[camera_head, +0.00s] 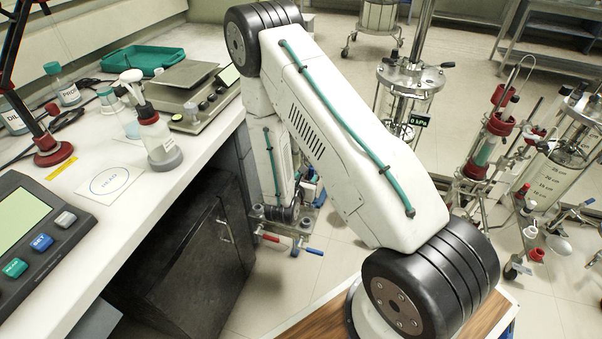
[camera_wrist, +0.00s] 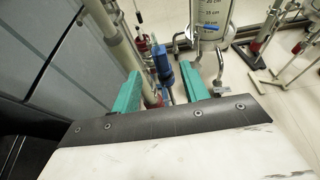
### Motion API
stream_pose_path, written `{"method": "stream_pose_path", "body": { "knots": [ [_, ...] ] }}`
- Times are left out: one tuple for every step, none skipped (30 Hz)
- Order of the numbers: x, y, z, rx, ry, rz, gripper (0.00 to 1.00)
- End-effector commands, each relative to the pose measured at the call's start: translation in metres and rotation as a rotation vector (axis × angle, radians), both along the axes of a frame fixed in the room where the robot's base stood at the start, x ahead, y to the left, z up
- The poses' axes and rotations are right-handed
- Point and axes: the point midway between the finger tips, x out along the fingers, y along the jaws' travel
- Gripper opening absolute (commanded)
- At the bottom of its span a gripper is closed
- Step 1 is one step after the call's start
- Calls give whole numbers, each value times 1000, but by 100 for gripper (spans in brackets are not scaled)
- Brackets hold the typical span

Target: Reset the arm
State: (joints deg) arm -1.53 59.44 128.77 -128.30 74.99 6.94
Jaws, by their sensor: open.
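My gripper (camera_wrist: 160,74) shows in the wrist view as two teal fingers set well apart, open. Nothing is clearly held between them. In the head view my white arm (camera_head: 345,130) bends over from the lower right to the upper middle, then drops beside the bench. Its lower end is partly hidden behind the upper link, and I cannot make out the fingers there.
The white bench (camera_head: 205,150) on the left holds a scale (camera_head: 182,85), a spray bottle (camera_head: 157,135) and a teal tray (camera_head: 140,59). A dark cabinet (camera_head: 185,260) stands below. Metal frames and glass columns (camera_head: 560,170) crowd the right. Red and blue valve handles (camera_head: 316,251) sit low near my arm.

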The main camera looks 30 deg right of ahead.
Motion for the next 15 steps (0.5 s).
{"method": "stream_pose_path", "body": {
  "knots": [
    [0,0,0,0,0,0,45],
    [0,0,0,0,0,0,45],
    [0,0,0,0,0,0,45],
    [0,0,0,0,0,0,45],
    [0,0,0,0,0,0,45],
    [0,0,0,-1,1,0,45],
    [0,0,0,-2,3,1,45],
    [-1,-1,0,-3,6,-4,45],
    [-3,-3,0,-6,8,-20,45],
    [-7,-5,0,-9,10,-38,45],
    [-12,-8,0,-13,15,-61,45],
    [-20,-13,1,-18,22,-100,45],
    [-28,-16,1,-24,29,-135,45],
    [-36,-20,3,-31,33,-174,45],
    [-45,-26,10,-37,30,-233,45]
  ]
}}
